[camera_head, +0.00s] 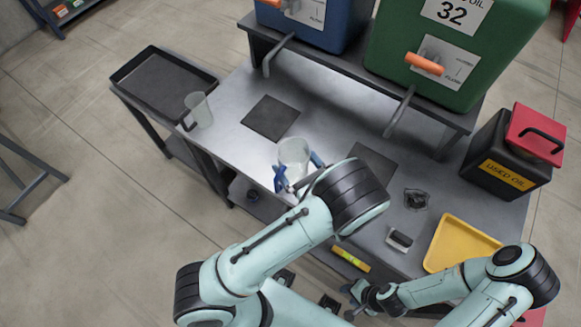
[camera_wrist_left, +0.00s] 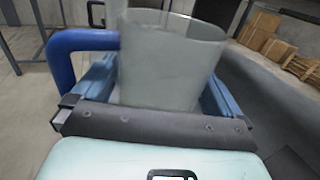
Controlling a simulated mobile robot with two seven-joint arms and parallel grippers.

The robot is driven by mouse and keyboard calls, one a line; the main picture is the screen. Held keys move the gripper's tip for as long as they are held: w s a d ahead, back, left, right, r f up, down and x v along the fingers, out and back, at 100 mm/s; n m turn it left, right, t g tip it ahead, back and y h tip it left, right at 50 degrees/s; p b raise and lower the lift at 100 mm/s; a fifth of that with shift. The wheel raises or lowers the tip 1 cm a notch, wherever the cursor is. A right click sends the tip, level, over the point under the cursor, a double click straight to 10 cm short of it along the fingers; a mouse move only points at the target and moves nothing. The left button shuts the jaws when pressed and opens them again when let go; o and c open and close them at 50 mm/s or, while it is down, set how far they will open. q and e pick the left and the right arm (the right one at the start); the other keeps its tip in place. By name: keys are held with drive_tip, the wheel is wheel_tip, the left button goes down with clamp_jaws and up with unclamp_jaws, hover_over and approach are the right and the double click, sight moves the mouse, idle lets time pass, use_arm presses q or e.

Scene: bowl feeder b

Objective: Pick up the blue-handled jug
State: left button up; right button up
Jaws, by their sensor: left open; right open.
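The blue-handled jug (camera_head: 294,151) is clear and stands upright on the grey metal bench, near its front edge. In the left wrist view the jug (camera_wrist_left: 172,60) fills the middle, with its thick blue handle (camera_wrist_left: 66,52) on the left. My left gripper (camera_head: 298,169) is open, with its light-blue fingers on either side of the jug's body; I cannot tell whether they touch it. The handle lies outside the left finger. My wrist partly hides the jug's lower part in the head view. My right gripper (camera_head: 364,297) is open and empty, low in front of the bench.
A second clear jug (camera_head: 199,110) with a dark handle stands left, near a black tray (camera_head: 165,82). Blue (camera_head: 325,22) and green (camera_head: 440,50) oil tanks with taps stand on a raised shelf behind. A yellow tray (camera_head: 459,243) and a used-oil can (camera_head: 497,165) are right.

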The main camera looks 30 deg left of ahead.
use_arm(q)
drive_tip(key=shift+x, duration=1)
drive_tip(key=shift+d, duration=0.1)
drive_tip(key=c, duration=0.8)
drive_tip(key=shift+r, duration=0.1)
